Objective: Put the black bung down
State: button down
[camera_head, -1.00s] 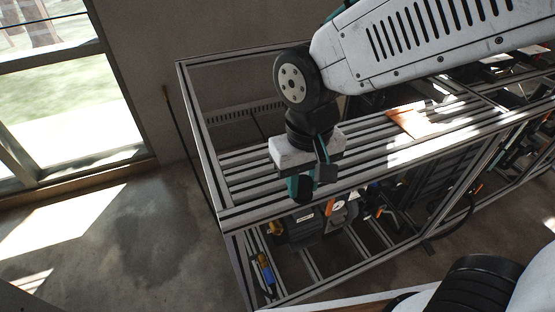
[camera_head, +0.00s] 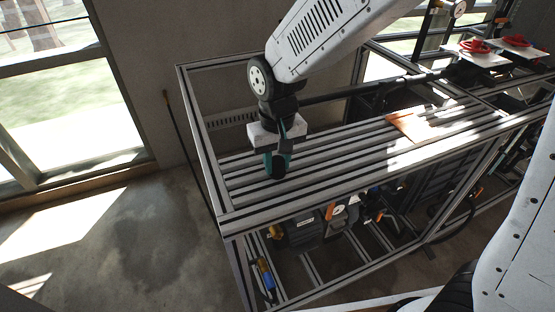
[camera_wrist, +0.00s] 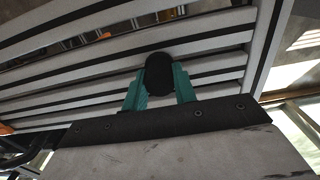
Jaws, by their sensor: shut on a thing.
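The black bung (camera_wrist: 159,74) is a dark rounded piece between the teal fingers of my gripper (camera_wrist: 160,88) in the wrist view. In the head view my gripper (camera_head: 278,162) points down over the left part of the slatted bench top, with the dark bung (camera_head: 277,170) at its fingertips. The bench top (camera_head: 330,150) is made of pale parallel bars with dark gaps. I cannot tell whether the bung touches the bars or hangs just above them.
A flat orange-brown piece (camera_head: 411,126) lies on the bench top to the right. Red round items (camera_head: 476,46) sit on pale plates at the far right. Tools and a dark case (camera_head: 300,232) are on the lower level. The bars between gripper and brown piece are clear.

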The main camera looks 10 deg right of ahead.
aim_at(277, 160)
jog(key=shift+f, duration=0.1)
jog(key=c, duration=1.1)
grip_release()
notch_tip(277, 160, up, 12)
jog(key=s+d+m, duration=0.1)
jog(key=s+d, duration=0.5)
jog(key=d, duration=0.1)
jog(key=s+d+r+m, duration=0.1)
jog(key=s+d, duration=0.6)
jog(key=s+d+r+m+t, duration=0.1)
jog(key=s+d, duration=0.5)
jog(key=d, duration=0.1)
jog(key=shift+s, duration=0.35)
